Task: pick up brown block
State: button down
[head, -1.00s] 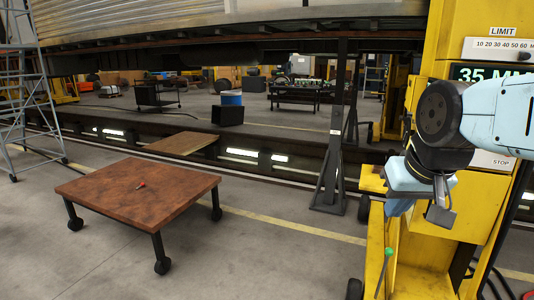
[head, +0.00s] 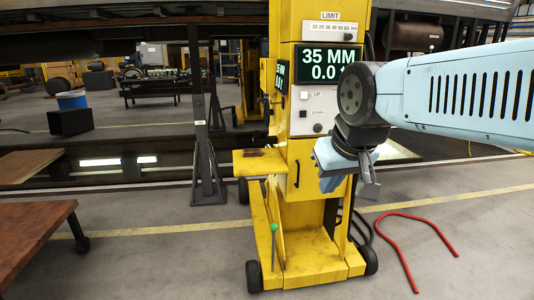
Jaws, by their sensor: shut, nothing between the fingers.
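I cannot make out a separate brown block for certain. A dark brown patch (head: 262,153) shows on the flat ledge of the yellow lifting jack (head: 305,205); I cannot tell if it is a block or a stain. My gripper (head: 333,182) hangs in front of the jack's column, to the right of the ledge in the picture. It is shut and empty, and its fingers are partly hidden by its own body.
A brown-topped wheeled table (head: 32,232) stands at the left edge. A dark support stand (head: 206,160) is behind the ledge. A green-topped lever (head: 274,230) rises from the jack's base. A red bent bar (head: 402,248) lies on the floor at right.

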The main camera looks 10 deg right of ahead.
aim_at(254, 152)
jog(key=k, duration=1.3)
jog(key=u, duration=0.5)
jog(key=i, duration=1)
jog(key=u, duration=0.85)
jog(key=i, duration=1.45)
jog(key=z, duration=0.5)
jog(key=i, duration=1.15)
jog(key=z, duration=0.8)
jog(key=i, duration=0.35)
jog(key=z, duration=0.3)
jog(key=k, duration=0.4)
